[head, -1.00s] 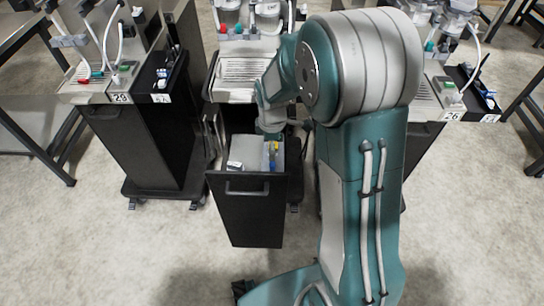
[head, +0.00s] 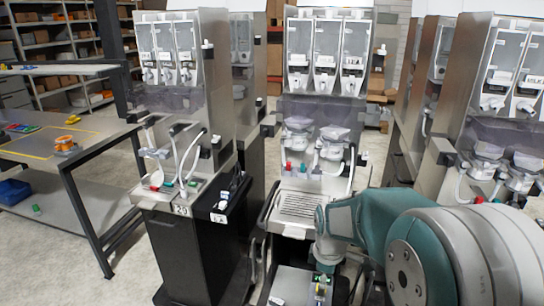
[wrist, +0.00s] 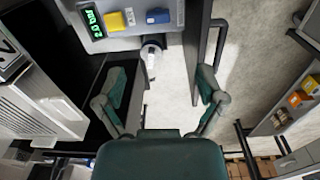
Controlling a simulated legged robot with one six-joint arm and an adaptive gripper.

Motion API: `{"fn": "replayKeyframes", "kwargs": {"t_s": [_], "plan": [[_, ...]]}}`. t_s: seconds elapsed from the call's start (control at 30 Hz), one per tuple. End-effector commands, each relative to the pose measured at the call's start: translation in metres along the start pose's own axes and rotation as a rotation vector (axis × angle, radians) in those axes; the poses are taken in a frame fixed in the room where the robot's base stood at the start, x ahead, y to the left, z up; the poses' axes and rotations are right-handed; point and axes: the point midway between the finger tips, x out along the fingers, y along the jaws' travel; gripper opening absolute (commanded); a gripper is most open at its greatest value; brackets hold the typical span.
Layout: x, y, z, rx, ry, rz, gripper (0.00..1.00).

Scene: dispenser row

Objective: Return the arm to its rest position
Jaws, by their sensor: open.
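My arm (head: 430,250) comes in from the lower right of the head view and bends toward the middle dispenser station (head: 322,110). Its wrist end (head: 326,240) is in front of the station's ribbed tray (head: 300,206). The fingers cannot be made out in the head view. In the wrist view my gripper (wrist: 160,88) has its two fingers spread wide, with nothing between them. A grey panel (wrist: 150,32) with a lit green display (wrist: 93,22), a yellow button and a blue button lies beyond the fingers. A small pale cylinder (wrist: 151,58) shows beside it.
The left station (head: 180,110) and right station (head: 500,120) flank the middle one, with narrow gaps. A metal table (head: 70,140) stands at left, with a blue bin (head: 12,191) on its lower shelf.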

Motion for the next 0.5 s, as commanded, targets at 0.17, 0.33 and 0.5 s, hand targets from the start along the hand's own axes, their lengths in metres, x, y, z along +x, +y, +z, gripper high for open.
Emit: {"fn": "replayKeyframes", "kwargs": {"t_s": [0.17,0.33,0.5], "plan": [[-0.051,-0.027,0.011,0.208,0.042,0.081,0.89],[-0.090,-0.058,0.023,0.423,0.097,0.146,0.89],[-0.121,-0.093,0.036,0.635,0.168,0.202,0.89]]}}
